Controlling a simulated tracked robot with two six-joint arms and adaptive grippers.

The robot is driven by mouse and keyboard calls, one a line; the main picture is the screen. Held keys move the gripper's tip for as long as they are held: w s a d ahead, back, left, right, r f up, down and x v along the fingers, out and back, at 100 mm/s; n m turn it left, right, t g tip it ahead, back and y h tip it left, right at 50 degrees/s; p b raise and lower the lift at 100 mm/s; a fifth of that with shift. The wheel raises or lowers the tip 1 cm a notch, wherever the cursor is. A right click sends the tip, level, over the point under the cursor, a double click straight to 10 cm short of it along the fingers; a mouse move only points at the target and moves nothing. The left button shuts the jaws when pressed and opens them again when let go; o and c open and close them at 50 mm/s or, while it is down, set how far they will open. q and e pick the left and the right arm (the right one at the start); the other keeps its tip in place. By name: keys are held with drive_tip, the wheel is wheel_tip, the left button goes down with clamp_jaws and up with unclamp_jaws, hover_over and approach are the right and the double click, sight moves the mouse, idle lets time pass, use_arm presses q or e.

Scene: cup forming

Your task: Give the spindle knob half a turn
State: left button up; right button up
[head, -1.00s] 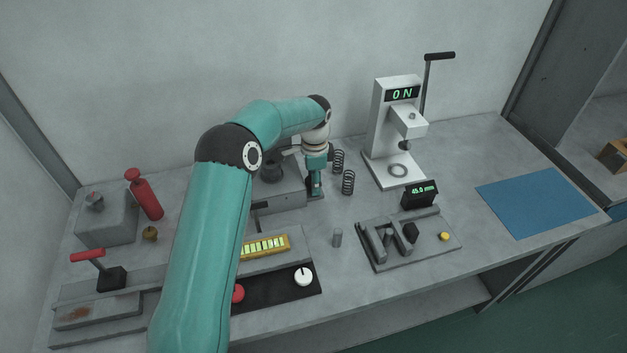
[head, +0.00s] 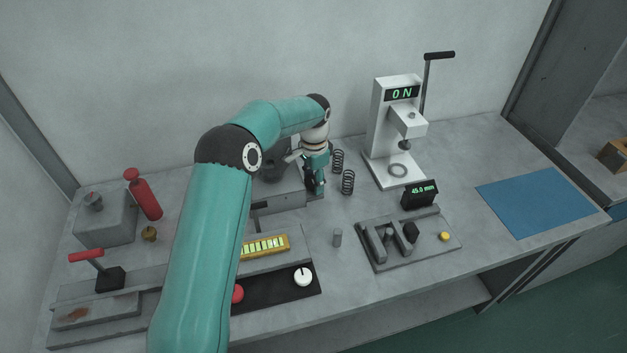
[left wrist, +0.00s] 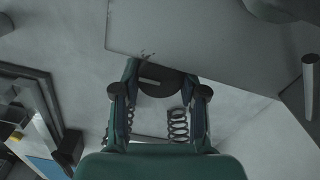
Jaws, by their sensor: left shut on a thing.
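My left gripper (head: 314,190) is at the right end of a grey machine block (head: 278,203), at the back middle of the bench. In the left wrist view its two fingers (left wrist: 158,92) are on either side of a dark round knob (left wrist: 162,84) with a short pale line on its face. The gripper is shut on this spindle knob. The line lies nearly level across the knob in that view. In the head view the gripper hides the knob. My right gripper is not in view.
Two coil springs (head: 348,182) stand just right of the gripper. A white press (head: 380,130) reading 0 N and a gauge fixture (head: 380,262) reading 45.0 mm are farther right. A yellow-framed tray (head: 264,247) and a black panel (head: 275,292) lie in front.

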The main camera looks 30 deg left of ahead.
use_arm(q)
drive_tip(key=o, duration=1.1)
drive_tip(key=shift+o, duration=0.2)
wheel_tip(320, 180, up, 12)
drive_tip(key=shift+w, duration=0.1)
